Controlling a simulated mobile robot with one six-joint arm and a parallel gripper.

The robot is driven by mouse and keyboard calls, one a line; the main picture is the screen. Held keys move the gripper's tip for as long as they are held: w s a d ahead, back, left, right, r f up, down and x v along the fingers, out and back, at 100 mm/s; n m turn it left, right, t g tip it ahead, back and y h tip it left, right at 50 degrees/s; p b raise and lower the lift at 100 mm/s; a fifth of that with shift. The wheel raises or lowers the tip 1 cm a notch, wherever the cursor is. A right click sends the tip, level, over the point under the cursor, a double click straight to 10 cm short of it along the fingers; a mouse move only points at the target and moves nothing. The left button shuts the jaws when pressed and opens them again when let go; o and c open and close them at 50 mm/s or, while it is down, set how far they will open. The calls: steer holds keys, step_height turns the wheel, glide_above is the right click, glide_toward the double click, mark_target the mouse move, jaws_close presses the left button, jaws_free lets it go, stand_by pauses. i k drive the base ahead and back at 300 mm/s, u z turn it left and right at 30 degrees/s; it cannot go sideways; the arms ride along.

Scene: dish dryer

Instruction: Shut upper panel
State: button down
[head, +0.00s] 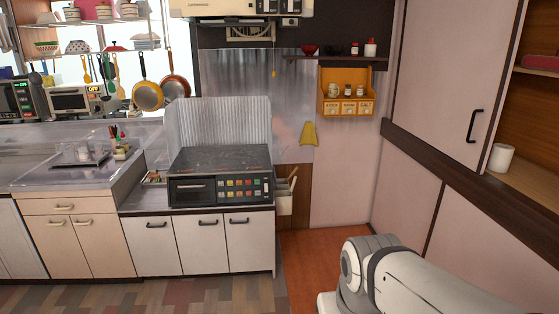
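A large pale upper panel (437,75) with a dark handle (475,126) is on the tall cupboard at the right. To its right the cupboard stands open, showing wooden shelves (540,165). I cannot tell whether this panel is hinged or slides, or whether it is the panel the task names. No dish dryer can be made out for certain. A pale link of my arm shows at the lower right, below the cupboard. My gripper is outside the picture.
A white cup (500,158) stands on the open shelf. A stove (220,187) with a metal splash guard (218,120) sits on the counter. An orange spice rack (346,92) hangs on the back wall. The floor (318,255) before the back wall is clear.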

mark_target(457, 58)
steer(key=z, duration=0.05)
steer(key=i, duration=1.55)
steer(key=z, duration=1.55)
steer(key=i, duration=1)
steer(key=z, duration=0.1)
